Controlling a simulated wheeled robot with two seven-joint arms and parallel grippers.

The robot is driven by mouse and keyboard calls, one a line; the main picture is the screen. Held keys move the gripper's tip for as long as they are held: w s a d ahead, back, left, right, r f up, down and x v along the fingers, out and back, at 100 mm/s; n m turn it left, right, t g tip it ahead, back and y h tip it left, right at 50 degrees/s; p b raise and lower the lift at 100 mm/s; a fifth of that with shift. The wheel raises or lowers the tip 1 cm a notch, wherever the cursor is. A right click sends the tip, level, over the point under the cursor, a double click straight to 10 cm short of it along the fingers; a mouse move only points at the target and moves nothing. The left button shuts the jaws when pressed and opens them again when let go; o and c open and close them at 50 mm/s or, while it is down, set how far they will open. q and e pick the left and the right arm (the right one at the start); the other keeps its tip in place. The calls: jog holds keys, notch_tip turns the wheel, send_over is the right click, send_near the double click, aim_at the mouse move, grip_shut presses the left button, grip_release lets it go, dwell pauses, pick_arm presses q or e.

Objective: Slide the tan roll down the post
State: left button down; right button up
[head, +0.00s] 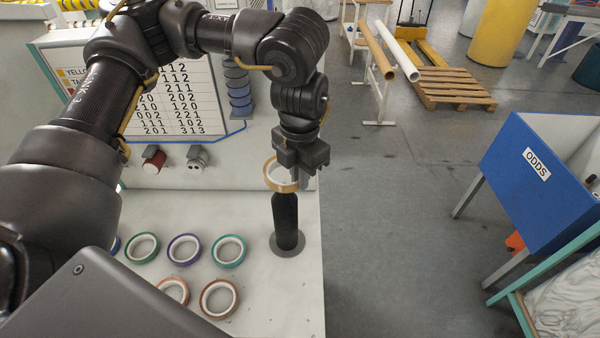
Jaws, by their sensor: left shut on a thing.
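The tan roll (279,186) is at the top of the black post (286,222), looking a little tilted. The post stands upright on a round grey base near the table's right edge. My left gripper (296,178) points down over the post and is shut on the right side of the roll's ring. Whether the post's tip is inside the roll's hole is hard to tell, as the gripper partly covers it. My right gripper is not in view.
Several tape rolls, among them a teal roll (229,251) and a brown roll (219,298), lie on the white table (290,300) left of the post. A panel with a number chart (180,100) stands behind. A blue ODDS bin (535,185) is at the right, across open floor.

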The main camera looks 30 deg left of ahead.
pick_arm(q)
jog(key=shift+f+b, duration=1.35)
jog(key=shift+f, duration=0.85)
jog(key=c, duration=1.4)
grip_release()
notch_tip(320, 180, up, 11)
jog(key=shift+f+b, duration=0.1)
jog(key=shift+b, duration=0.9)
